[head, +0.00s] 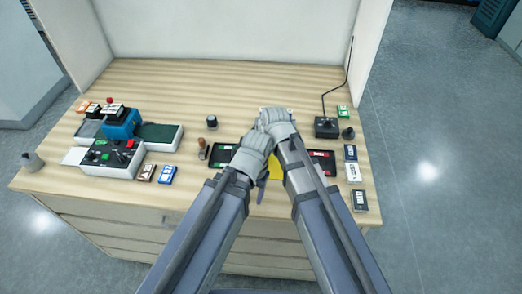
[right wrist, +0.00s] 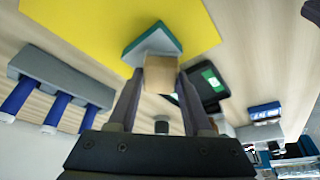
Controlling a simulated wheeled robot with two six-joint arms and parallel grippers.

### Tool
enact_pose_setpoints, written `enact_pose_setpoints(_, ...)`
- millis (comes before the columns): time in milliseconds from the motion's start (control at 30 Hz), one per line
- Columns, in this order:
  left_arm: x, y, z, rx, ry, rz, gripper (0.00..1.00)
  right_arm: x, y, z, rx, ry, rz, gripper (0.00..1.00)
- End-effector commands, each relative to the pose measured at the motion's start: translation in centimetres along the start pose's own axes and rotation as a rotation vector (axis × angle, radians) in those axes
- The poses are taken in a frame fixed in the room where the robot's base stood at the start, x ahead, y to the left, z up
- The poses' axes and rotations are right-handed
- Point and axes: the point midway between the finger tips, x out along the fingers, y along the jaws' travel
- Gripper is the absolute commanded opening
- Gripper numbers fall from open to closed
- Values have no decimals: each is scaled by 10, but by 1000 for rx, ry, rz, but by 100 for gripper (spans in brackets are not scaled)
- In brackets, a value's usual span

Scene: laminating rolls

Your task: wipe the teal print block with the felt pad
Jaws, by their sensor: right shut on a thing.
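In the head view my right gripper (head: 278,118) and left gripper (head: 250,158) are close together over the yellow sheet (head: 275,170) and hide what is between them. In the right wrist view my right gripper (right wrist: 161,82) is shut on a tan block (right wrist: 161,75). A teal piece (right wrist: 133,52) with a pale face is directly beyond the tan block, over the yellow sheet (right wrist: 75,28). I cannot tell whether the tan and teal parts are one thing or two touching. No felt pad can be told for certain. My left fingertips are hidden.
Dark trays with green (head: 222,157) and red (head: 322,160) items flank the hands. A wooden-handled stamp (head: 202,148) stands at left, with a blue press (head: 122,122) and control box (head: 110,155) beyond. Small boxes (head: 353,173) line the right edge. The table's back is mostly clear.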

Motion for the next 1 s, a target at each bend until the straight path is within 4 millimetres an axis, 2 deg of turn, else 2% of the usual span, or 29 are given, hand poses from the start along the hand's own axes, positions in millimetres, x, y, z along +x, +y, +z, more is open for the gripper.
enact_pose_setpoints(433, 2, 3, -2, 6, 1, 0, 61, 2, -1, 1, -5, -1, -1, 5)
enact_pose_setpoints(833, 0, 2, -1, 4, 0, 0, 61, -9, 22, 23, -2, -2, 1, 5)
enact_pose_setpoints(1000, 0, 1, -1, 3, 0, 0, 61, -10, 26, 26, -3, -1, 0, 5)
